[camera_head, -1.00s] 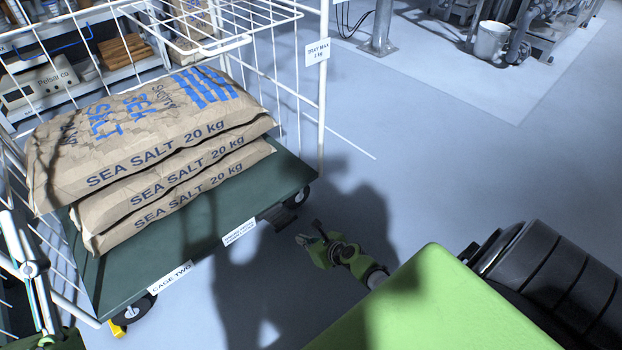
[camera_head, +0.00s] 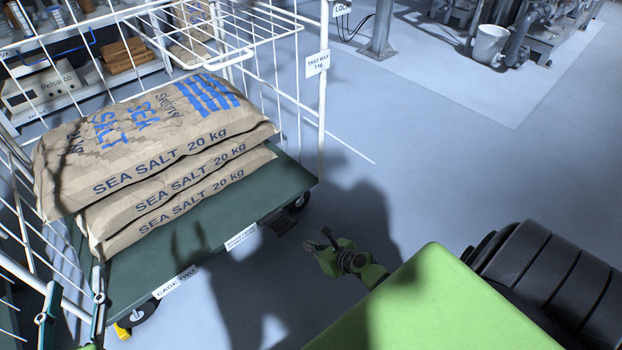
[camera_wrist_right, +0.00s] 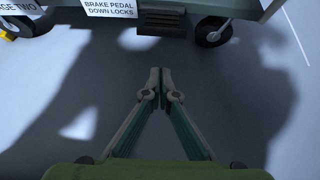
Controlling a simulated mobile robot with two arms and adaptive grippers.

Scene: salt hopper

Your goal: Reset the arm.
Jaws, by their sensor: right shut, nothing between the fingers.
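My right gripper (camera_head: 319,241) hangs over the bare floor just right of the cage trolley's front edge. In the right wrist view its fingertips (camera_wrist_right: 160,76) meet, with nothing between them. My left gripper (camera_head: 74,278) is at the lower left, in front of the cage's left side. Its two fingers stand apart with nothing seen between them, and its body is cut off by the frame edge.
The cage trolley's green deck (camera_head: 225,220) carries stacked sea salt sacks (camera_head: 165,140). Its brake pedal (camera_wrist_right: 163,20) and caster (camera_wrist_right: 213,32) lie just beyond my right gripper. Shelving (camera_head: 75,75) stands behind. Open floor (camera_head: 450,170) lies to the right.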

